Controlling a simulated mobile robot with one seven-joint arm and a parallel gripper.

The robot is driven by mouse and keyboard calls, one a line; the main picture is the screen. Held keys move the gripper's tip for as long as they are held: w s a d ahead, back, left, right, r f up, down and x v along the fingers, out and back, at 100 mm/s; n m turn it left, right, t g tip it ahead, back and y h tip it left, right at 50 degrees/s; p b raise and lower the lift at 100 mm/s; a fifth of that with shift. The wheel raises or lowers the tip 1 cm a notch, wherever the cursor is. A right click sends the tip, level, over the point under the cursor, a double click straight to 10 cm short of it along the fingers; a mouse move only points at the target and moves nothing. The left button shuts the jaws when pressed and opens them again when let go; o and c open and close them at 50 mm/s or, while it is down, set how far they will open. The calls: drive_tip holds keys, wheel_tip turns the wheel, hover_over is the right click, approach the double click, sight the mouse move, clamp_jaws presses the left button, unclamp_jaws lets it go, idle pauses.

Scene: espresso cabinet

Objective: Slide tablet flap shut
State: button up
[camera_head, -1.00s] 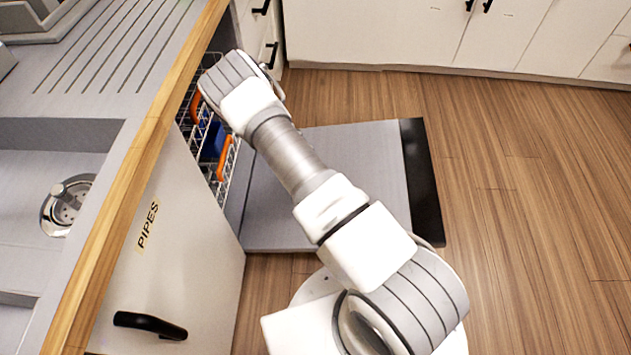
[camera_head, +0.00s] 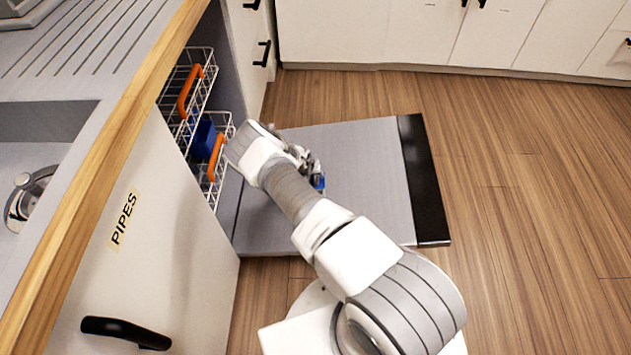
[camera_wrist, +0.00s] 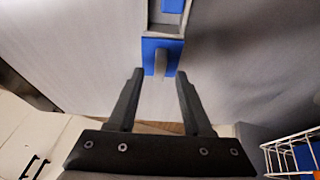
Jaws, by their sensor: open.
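The tablet flap (camera_wrist: 149,48) is a small blue plate with a grey raised tab (camera_wrist: 160,63), on the inner face of the open dishwasher door (camera_head: 365,160). In the wrist view a pale frame with a recess (camera_wrist: 165,20) adjoins the flap at the top, with blue showing inside it. My gripper (camera_wrist: 157,76) is open, its two dark fingers apart and pointing toward the flap, one to each side of the tab. I cannot tell whether they touch the door. In the head view only a blue bit (camera_head: 318,182) shows beside my gripper; my arm hides part of the door.
Wire racks (camera_head: 205,70) with orange handles stand inside the dishwasher at the left; a rack corner (camera_wrist: 290,155) shows in the wrist view. The counter edge (camera_head: 110,150) and a cabinet front marked PIPES (camera_head: 124,217) lie left. Wooden floor (camera_head: 520,200) is clear at right.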

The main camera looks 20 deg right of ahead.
drive_tip(key=shift+b+x, duration=0.45)
drive_tip(key=shift+x, duration=0.9)
drive_tip(key=shift+r, duration=0.1)
drive_tip(key=shift+c, duration=0.2)
clamp_jaws()
